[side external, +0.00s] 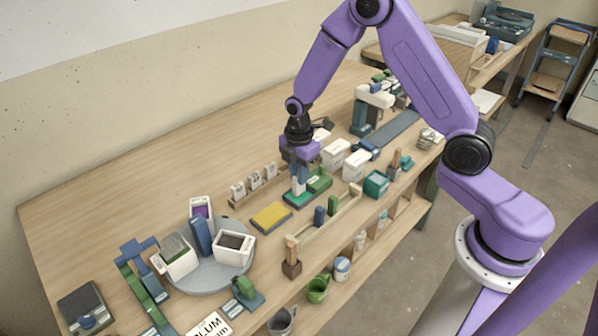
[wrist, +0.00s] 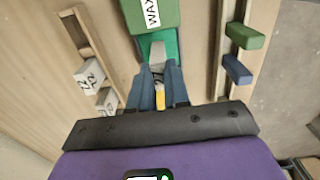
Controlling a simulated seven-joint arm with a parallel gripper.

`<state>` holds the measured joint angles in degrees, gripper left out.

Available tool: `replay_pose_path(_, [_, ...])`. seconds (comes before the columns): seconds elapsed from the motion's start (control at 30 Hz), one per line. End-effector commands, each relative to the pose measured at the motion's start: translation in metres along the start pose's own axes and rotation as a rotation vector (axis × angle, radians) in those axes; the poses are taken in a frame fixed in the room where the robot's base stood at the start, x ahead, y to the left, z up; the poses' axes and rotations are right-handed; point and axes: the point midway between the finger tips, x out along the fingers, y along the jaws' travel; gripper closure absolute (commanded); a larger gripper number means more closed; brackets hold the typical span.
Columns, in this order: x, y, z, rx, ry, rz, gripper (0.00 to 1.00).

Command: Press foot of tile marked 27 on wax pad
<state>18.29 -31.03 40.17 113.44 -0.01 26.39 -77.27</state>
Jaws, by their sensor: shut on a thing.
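My gripper (side external: 299,178) has blue fingers and is shut on a pale tile (side external: 298,188), pointing down over a flat green pad (side external: 291,202) with a dark edge. In the wrist view, the tile's grey end (wrist: 157,52) shows between the fingertips (wrist: 158,75) against the green pad (wrist: 171,43). The tile's foot is at or just above the pad; contact cannot be told. No number can be read on the held tile. A green block (side external: 320,180) marked WAX stands right behind the pad; its label shows in the wrist view (wrist: 138,14).
A wooden rack (side external: 270,186) holds several marked white tiles. A yellow pad (side external: 270,217) lies beside the green pad. A wooden rail with blue (side external: 319,215) and green (side external: 332,204) blocks runs along the front. White boxes (side external: 335,153) stand behind; a grey turntable (side external: 210,278) with containers stands left.

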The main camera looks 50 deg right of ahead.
Motion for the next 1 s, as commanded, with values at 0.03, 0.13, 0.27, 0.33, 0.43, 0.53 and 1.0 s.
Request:
replay_pose_path(0.03, [0.0006, 0.0002, -0.0001, 0.000, 0.000, 0.000, 1.00])
replay_pose_path(0.13, [0.0017, 0.0001, -0.0001, 0.000, 0.000, 0.000, 1.00])
replay_pose_path(0.27, [0.0031, 0.0001, -0.0001, 0.000, 0.000, 0.000, 1.00])
replay_pose_path(0.33, [0.0038, 0.0001, 0.0000, 0.000, 0.000, 0.000, 1.00])
replay_pose_path(0.43, [0.0049, 0.0001, -0.0001, 0.000, 0.000, 0.000, 1.00])
replay_pose_path(0.53, [0.0058, 0.0002, -0.0001, 0.000, 0.000, 0.000, 1.00])
replay_pose_path(1.0, [0.0090, 0.0004, -0.0001, 0.000, 0.000, 0.001, 1.00])
